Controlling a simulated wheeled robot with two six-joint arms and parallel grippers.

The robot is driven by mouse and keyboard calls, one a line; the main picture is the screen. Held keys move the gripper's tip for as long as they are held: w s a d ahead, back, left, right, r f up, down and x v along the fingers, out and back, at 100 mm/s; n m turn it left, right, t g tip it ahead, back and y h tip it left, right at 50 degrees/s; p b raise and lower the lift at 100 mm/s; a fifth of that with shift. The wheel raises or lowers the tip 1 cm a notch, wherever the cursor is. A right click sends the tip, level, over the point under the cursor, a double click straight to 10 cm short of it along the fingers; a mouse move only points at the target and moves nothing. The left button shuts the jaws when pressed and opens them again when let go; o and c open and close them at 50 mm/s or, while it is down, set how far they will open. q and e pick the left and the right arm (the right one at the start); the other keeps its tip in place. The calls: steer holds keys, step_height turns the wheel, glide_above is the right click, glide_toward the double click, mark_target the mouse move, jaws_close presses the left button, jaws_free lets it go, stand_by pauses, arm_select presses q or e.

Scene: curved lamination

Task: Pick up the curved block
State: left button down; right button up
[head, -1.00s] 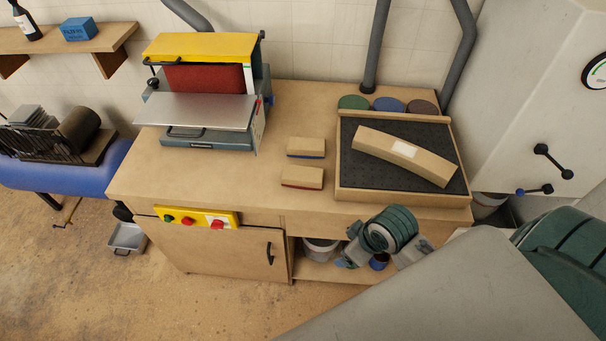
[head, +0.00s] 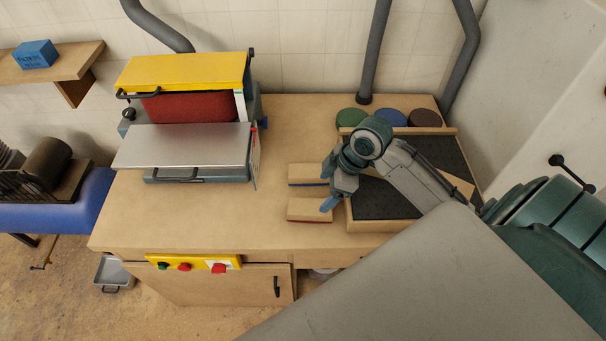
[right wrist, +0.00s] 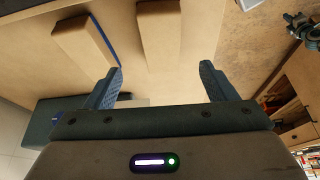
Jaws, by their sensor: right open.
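The curved block (head: 460,186) is a pale wooden arc lying on the dark tray at the right of the bench in the head view. My right arm covers most of it, and only a piece at its right end shows clearly. My right gripper (head: 327,185) is left of the tray, above the two small sanding blocks. In the right wrist view the fingers (right wrist: 160,84) are spread apart with nothing between them. The curved block does not show there. My left gripper is not in view.
The dark tray (head: 385,205) has a raised wooden rim. Two sanding blocks (head: 306,206) lie at its left, one with a blue underside (right wrist: 90,42). A yellow sander (head: 185,75) stands at the bench's left. Round discs (head: 390,117) lie behind the tray. Bare bench (head: 200,215) lies front left.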

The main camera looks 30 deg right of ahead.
mark_target(311, 206)
steer(key=f, duration=0.1)
steer(key=a+f, duration=0.1)
steer(key=f, duration=0.1)
steer(key=shift+a, duration=0.2)
steer(key=shift+w+a+f, duration=0.15)
steer(key=shift+w+f, duration=0.2)
steer(key=shift+f, duration=0.25)
steer(key=shift+w+a+f+p, duration=0.2)
steer(key=shift+a+f+p, duration=0.05)
steer(key=shift+f+p, duration=0.25)
steer(key=x, duration=0.4)
steer(key=shift+r+p, duration=0.1)
steer(key=shift+p, duration=0.3)
steer(key=shift+f, duration=0.35)
steer(key=c, duration=1.1)
steer(key=shift+r, duration=0.15)
steer(key=shift+c, duration=0.2)
step_height(311, 206, up, 10)
steer(key=shift+r+b, duration=0.15)
steer(key=shift+b, duration=0.55)
